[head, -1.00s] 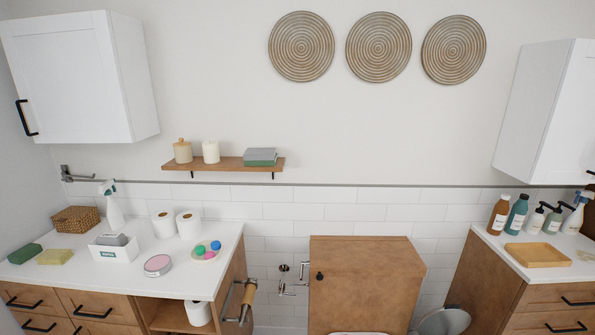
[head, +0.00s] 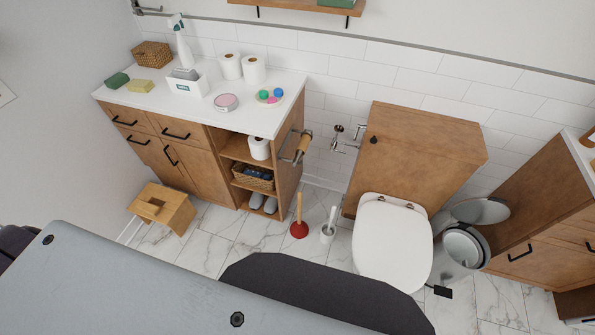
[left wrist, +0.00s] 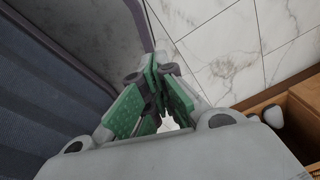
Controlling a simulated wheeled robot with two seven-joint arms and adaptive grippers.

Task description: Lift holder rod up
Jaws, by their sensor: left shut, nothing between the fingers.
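The holder (head: 287,149) is a metal bracket on the right side panel of the wooden vanity. Its rod carries a tan, nearly bare roll core (head: 302,147), and the bracket hangs out to the right of the panel. My left gripper (left wrist: 154,75) shows only in the left wrist view, with its green-padded fingers shut and nothing between them. It is over the marble floor, next to a dark grey part of my body, and the holder is not visible there. My right gripper is not in view.
The vanity (head: 187,138) stands left of the toilet (head: 392,246). A plunger (head: 299,229) and a toilet brush (head: 328,230) stand on the floor below the holder. A stool (head: 162,208) stands at left. A metal bin (head: 462,245) is right of the toilet.

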